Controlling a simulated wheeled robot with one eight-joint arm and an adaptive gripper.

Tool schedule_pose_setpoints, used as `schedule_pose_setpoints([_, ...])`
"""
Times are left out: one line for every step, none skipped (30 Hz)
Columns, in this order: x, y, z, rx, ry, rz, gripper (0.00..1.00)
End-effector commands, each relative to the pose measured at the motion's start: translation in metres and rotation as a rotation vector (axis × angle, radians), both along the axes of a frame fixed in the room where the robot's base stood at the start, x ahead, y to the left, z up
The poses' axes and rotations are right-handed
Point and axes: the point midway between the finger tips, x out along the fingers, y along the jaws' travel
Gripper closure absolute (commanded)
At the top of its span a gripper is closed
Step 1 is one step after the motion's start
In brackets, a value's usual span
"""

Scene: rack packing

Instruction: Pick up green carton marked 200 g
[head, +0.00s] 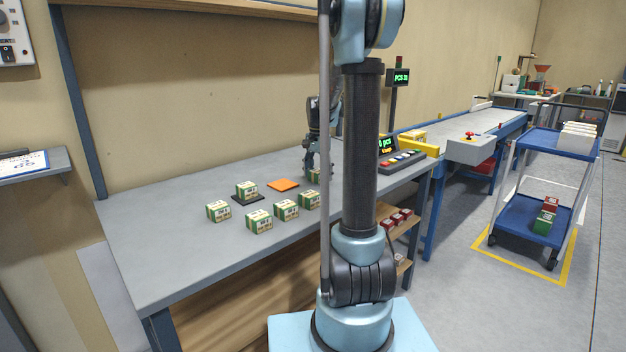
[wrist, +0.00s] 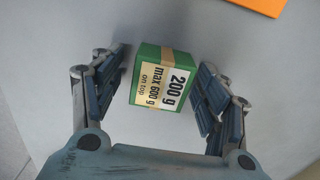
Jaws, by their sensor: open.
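A green carton marked 200 g (wrist: 165,80) stands on the grey table between the open fingers of my gripper (wrist: 165,95) in the wrist view. Its label also reads "max 600 g on top", and a tan tape strip crosses it. Gaps show between the carton and the fingers. In the head view my gripper (head: 318,165) is low over the table behind my own arm, and only part of the carton (head: 314,176) shows below it.
Several similar cartons (head: 259,219) stand to the left on the table (head: 170,250). One carton (head: 247,189) sits on a dark pad. An orange square (head: 283,185) lies near my gripper. A button panel (head: 402,161) is to the right. The table's front left is clear.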

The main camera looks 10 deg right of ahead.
Motion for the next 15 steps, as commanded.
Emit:
schedule_pose_setpoints([0.0000, 0.0001, -0.0001, 0.000, 0.000, 0.000, 0.32])
schedule_pose_setpoints([0.0000, 0.0001, 0.0000, 0.000, 0.000, 0.000, 0.32])
schedule_pose_setpoints([0.0000, 0.0001, 0.0000, 0.000, 0.000, 0.000, 0.32])
schedule_pose_setpoints([0.0000, 0.0001, 0.0001, 0.000, 0.000, 0.000, 0.32])
schedule_pose_setpoints([0.0001, 0.0002, 0.0001, 0.000, 0.000, 0.000, 0.34])
schedule_pose_setpoints([0.0001, 0.0002, 0.0001, 0.000, 0.000, 0.000, 0.43])
schedule_pose_setpoints([0.0001, 0.0002, 0.0001, 0.000, 0.000, 0.000, 0.50])
schedule_pose_setpoints([0.0001, 0.0002, 0.0001, 0.000, 0.000, 0.000, 0.57])
schedule_pose_setpoints([0.0000, 0.0003, 0.0002, 0.000, 0.000, 0.001, 0.66])
schedule_pose_setpoints([0.0001, 0.0003, 0.0002, 0.000, 0.000, 0.001, 0.72])
schedule_pose_setpoints([0.0000, 0.0003, 0.0002, 0.000, 0.000, 0.001, 0.79])
schedule_pose_setpoints([0.0001, 0.0003, 0.0002, 0.000, 0.000, 0.001, 0.85])
schedule_pose_setpoints([0.0001, 0.0003, 0.0002, 0.000, 0.000, 0.001, 0.85])
schedule_pose_setpoints([0.0001, 0.0003, 0.0002, 0.000, 0.000, 0.001, 0.85])
schedule_pose_setpoints([0.0001, 0.0004, 0.0003, 0.000, 0.000, 0.001, 0.85])
